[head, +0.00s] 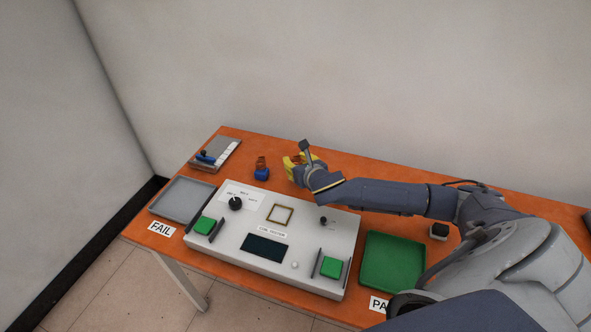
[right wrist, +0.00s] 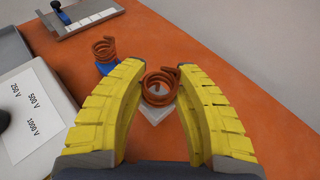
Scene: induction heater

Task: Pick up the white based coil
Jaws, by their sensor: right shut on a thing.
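The white based coil (right wrist: 158,92) is a copper-coloured spiral on a white, square-looking base. In the right wrist view it sits between the yellow fingertips of my right gripper (right wrist: 160,75), which is shut on it. In the head view my right gripper (head: 298,162) is over the back of the orange table, and the white based coil is hidden by it. I cannot tell whether the base touches the table. A similar copper coil on a blue base (head: 261,171) stands just left of the gripper; it also shows in the right wrist view (right wrist: 105,52). My left gripper is not in view.
A white coil tester box (head: 230,262) with knobs and green pads fills the table's front middle. A grey tray (head: 180,197) by a FAIL label is at left, a green tray (head: 392,262) at right. A grey plate with a blue-handled clamp (head: 215,155) lies back left.

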